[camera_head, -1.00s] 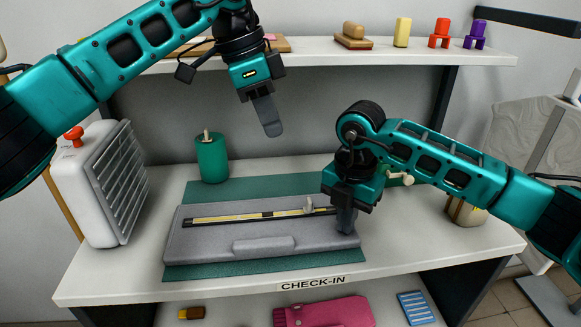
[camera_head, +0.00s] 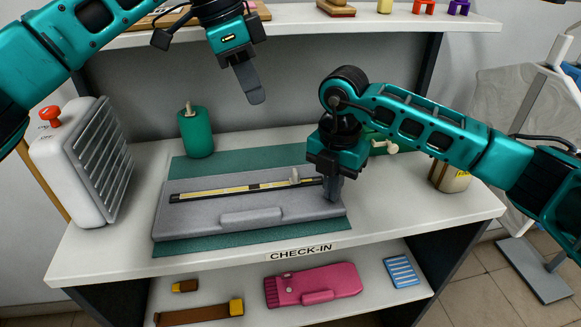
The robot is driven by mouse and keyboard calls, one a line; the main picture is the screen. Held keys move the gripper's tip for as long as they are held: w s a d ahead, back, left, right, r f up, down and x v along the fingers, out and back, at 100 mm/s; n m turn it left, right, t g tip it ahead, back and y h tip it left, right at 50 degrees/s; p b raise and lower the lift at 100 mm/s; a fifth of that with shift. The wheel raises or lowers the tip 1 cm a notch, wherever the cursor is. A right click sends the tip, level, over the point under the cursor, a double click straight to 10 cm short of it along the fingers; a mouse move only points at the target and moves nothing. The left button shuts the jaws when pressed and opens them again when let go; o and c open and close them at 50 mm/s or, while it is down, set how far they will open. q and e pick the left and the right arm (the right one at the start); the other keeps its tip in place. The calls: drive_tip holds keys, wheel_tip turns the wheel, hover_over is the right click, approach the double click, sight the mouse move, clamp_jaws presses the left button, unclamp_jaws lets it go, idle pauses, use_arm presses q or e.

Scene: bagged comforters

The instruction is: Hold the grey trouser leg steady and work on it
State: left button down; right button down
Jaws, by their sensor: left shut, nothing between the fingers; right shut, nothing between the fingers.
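My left gripper (camera_head: 254,92) is shut and empty, raised in the air behind and above the leg.
A white louvred box with a red knob (camera_head: 85,160) stands at the left, and a green canister (camera_head: 196,132) behind the mat. A tin (camera_head: 449,176) stands right, beyond my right arm. The lower shelf holds a pink item (camera_head: 312,285) and a blue striped piece (camera_head: 402,271).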

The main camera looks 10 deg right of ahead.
wheel_tip(320, 180, up, 4)
drive_tip(key=shift+r+p, duration=0.15)
drive_tip(key=shift+p, duration=1.05)
drive_tip(key=shift+r, duration=1)
wheel_tip(320, 180, up, 13)
drive_tip(key=shift+f, duration=0.1)
